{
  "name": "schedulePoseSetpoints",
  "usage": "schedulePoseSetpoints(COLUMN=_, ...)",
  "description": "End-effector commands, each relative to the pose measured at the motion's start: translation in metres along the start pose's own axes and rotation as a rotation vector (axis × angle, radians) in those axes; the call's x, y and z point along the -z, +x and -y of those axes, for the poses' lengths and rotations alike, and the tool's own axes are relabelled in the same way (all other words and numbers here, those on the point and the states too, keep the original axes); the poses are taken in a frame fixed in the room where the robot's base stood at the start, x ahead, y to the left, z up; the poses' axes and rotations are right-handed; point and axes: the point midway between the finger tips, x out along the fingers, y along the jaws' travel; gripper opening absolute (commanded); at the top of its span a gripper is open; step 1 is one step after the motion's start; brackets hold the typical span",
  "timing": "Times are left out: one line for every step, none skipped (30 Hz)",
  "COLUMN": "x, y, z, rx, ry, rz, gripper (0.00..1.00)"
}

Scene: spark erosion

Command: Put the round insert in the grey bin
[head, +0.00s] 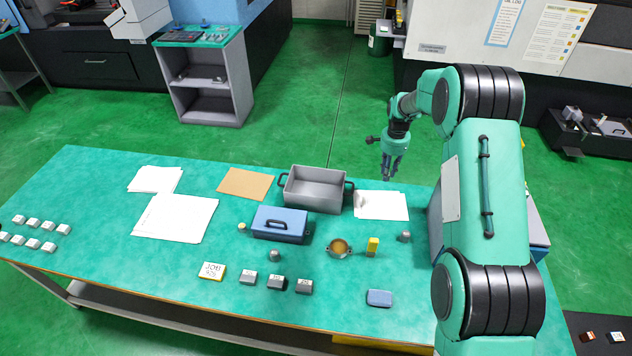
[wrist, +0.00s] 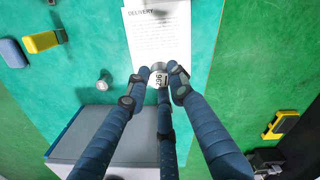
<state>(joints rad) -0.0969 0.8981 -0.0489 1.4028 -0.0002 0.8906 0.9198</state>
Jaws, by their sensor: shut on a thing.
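My gripper (head: 391,174) hangs in the air near the far edge of the table in the head view. In the wrist view its three dark blue fingers (wrist: 160,82) are shut on a small round silver insert (wrist: 158,76) with a white numbered face. The head view is too small to show the insert in the fingers. The grey bin (head: 318,188), open and apparently empty, stands on the table with black handles at its ends. It is left of my gripper and apart from it.
A lidded blue box (head: 280,224) stands in front of the bin, and white papers (head: 383,206) lie right of it. A yellow block (head: 373,246), a brown round dish (head: 339,247) and a silver knob (head: 404,237) stand nearby. My arm partly hides a grey-blue box (head: 436,235).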

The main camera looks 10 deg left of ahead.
Motion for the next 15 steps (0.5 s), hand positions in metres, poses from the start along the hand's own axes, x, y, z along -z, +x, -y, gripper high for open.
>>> schedulePoseSetpoints(x=-0.013, y=-0.002, z=0.011, rx=0.0, ry=-0.008, rz=0.0, gripper=0.0)
schedulePoseSetpoints(x=-0.02, y=-0.002, z=0.018, rx=0.0, ry=-0.011, rz=0.0, gripper=0.0)
schedulePoseSetpoints(x=-0.031, y=-0.002, z=0.028, rx=0.0, ry=-0.014, rz=0.0, gripper=0.0)
schedulePoseSetpoints(x=-0.04, y=-0.003, z=0.035, rx=0.0, ry=-0.017, rz=0.0, gripper=0.0)
schedulePoseSetpoints(x=-0.05, y=-0.003, z=0.042, rx=0.0, ry=-0.02, rz=0.0, gripper=0.0)
schedulePoseSetpoints(x=-0.063, y=-0.003, z=0.052, rx=0.0, ry=-0.023, rz=0.0, gripper=0.0)
schedulePoseSetpoints(x=-0.073, y=-0.003, z=0.059, rx=0.0, ry=-0.027, rz=0.0, gripper=0.0)
schedulePoseSetpoints(x=-0.083, y=-0.002, z=0.067, rx=0.0, ry=-0.029, rz=0.0, gripper=0.0)
schedulePoseSetpoints(x=-0.095, y=-0.002, z=0.075, rx=-0.001, ry=-0.032, rz=0.0, gripper=0.0)
schedulePoseSetpoints(x=-0.105, y=-0.003, z=0.082, rx=0.0, ry=-0.035, rz=0.0, gripper=0.0)
schedulePoseSetpoints(x=-0.113, y=-0.003, z=0.087, rx=0.0, ry=-0.036, rz=-0.001, gripper=0.0)
schedulePoseSetpoints(x=-0.124, y=-0.002, z=0.094, rx=0.0, ry=-0.039, rz=-0.001, gripper=0.0)
schedulePoseSetpoints(x=-0.132, y=-0.002, z=0.099, rx=-0.001, ry=-0.041, rz=0.0, gripper=0.0)
schedulePoseSetpoints(x=-0.139, y=-0.002, z=0.103, rx=-0.001, ry=-0.042, rz=0.0, gripper=0.0)
schedulePoseSetpoints(x=-0.148, y=-0.001, z=0.108, rx=-0.001, ry=-0.044, rz=0.0, gripper=0.0)
